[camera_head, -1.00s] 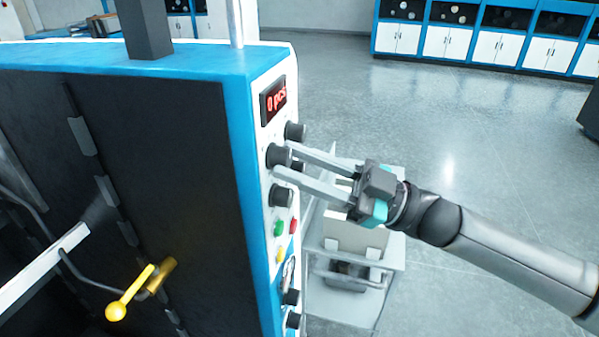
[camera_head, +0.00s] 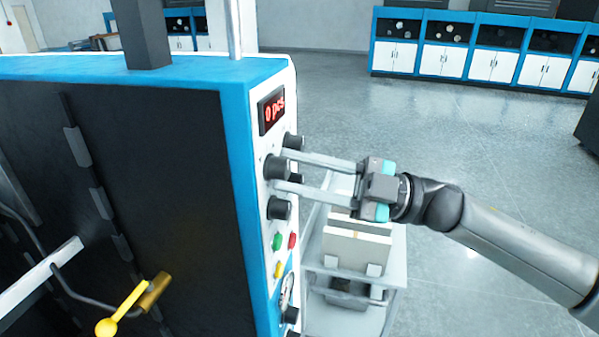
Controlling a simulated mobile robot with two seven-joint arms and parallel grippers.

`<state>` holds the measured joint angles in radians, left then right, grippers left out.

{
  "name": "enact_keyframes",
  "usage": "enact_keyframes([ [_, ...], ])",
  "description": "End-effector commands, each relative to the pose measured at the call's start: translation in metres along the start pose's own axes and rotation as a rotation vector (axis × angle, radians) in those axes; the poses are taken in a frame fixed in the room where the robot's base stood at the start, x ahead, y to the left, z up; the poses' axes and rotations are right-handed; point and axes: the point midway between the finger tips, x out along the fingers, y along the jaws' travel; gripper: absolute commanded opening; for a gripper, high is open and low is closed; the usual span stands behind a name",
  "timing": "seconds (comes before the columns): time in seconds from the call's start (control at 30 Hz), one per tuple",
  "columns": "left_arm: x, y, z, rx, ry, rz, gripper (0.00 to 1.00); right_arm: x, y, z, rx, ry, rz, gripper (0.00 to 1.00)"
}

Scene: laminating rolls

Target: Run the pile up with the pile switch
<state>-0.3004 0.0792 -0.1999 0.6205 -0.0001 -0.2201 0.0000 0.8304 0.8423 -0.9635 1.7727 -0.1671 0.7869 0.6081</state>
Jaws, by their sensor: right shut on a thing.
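The blue and white machine has a narrow white control panel (camera_head: 263,146) with a red-lit display (camera_head: 271,111) reading "0 pcs". Black knobs run down the panel below it. My right gripper (camera_head: 278,170) reaches in from the right, its two long grey fingers on either side of a middle black knob (camera_head: 274,167), shut on it. I cannot read a label that tells whether this knob is the pile switch. Another knob (camera_head: 293,141) sits just above and one (camera_head: 279,208) just below. The pile itself cannot be made out. My left gripper is out of view.
Green (camera_head: 277,241), red (camera_head: 292,240) and yellow (camera_head: 278,269) buttons sit below the knobs. A pale trolley (camera_head: 340,318) with a box-like load stands under my right arm. A yellow-knobbed lever (camera_head: 108,326) is at the lower left. The floor to the right is clear.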

Motion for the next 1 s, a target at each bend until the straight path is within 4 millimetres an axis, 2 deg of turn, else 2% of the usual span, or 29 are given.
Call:
enact_keyframes([
  [0.2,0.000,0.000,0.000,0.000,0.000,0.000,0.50,0.000,0.000,0.000,0.000,0.001,0.000,0.00],
  [0.23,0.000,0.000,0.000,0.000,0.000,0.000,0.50,0.000,0.000,0.000,0.000,0.001,0.000,0.38],
  [0.47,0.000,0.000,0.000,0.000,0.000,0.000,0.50,0.000,0.000,0.000,0.001,0.001,0.000,0.64],
  [0.87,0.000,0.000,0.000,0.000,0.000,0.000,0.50,-0.001,0.000,0.000,0.001,0.000,0.001,0.66],
  [1.0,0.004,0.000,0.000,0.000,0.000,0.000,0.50,-0.010,0.000,0.001,0.000,-0.003,0.002,0.66],
])
